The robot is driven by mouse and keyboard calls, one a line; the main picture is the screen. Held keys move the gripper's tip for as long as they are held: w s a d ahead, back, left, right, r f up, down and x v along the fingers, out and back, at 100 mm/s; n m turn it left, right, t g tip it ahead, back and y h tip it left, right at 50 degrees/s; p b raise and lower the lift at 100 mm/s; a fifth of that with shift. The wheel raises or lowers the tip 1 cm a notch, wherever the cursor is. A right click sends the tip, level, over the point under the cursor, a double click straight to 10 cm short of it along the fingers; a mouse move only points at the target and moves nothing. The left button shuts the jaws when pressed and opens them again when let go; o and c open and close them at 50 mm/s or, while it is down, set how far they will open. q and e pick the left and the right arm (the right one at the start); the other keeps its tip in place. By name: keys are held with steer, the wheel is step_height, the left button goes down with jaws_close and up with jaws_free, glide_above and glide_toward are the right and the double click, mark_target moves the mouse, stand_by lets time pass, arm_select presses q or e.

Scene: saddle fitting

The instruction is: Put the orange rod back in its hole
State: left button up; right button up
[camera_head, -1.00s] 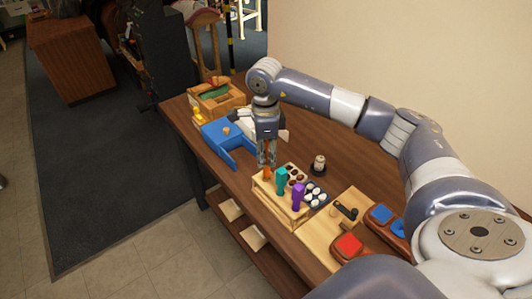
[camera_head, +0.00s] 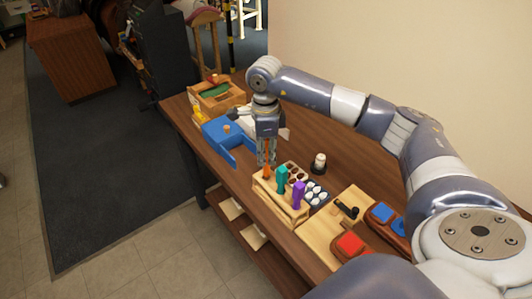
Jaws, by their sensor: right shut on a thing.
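The orange rod (camera_head: 267,172) is upright at the far-left end of the wooden rack (camera_head: 290,216). My right gripper (camera_head: 266,164) points straight down there and is shut on the rod's upper part. The rod's lower end meets the rack's top in the picture, but I cannot tell how deep it sits in its hole. A teal rod (camera_head: 281,179) and a purple rod (camera_head: 298,194) stand upright in the same rack, to the right of the orange one. My left gripper is not in view.
A tray of dark and white round pieces (camera_head: 314,191) lies right behind the rack. A small white-topped object (camera_head: 319,162) stands beyond it. A blue box (camera_head: 222,132) is at left; a light wooden board (camera_head: 325,228) and red block (camera_head: 350,244) are at right.

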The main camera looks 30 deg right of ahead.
mark_target(266, 168)
steer(key=shift+f+b, duration=0.85)
steer(key=shift+f, duration=0.3)
steer(key=shift+f+b, duration=1.55)
steer(key=shift+f, duration=0.35)
steer(key=o, duration=1)
step_height(266, 168, up, 12)
steer(key=shift+r, duration=0.1)
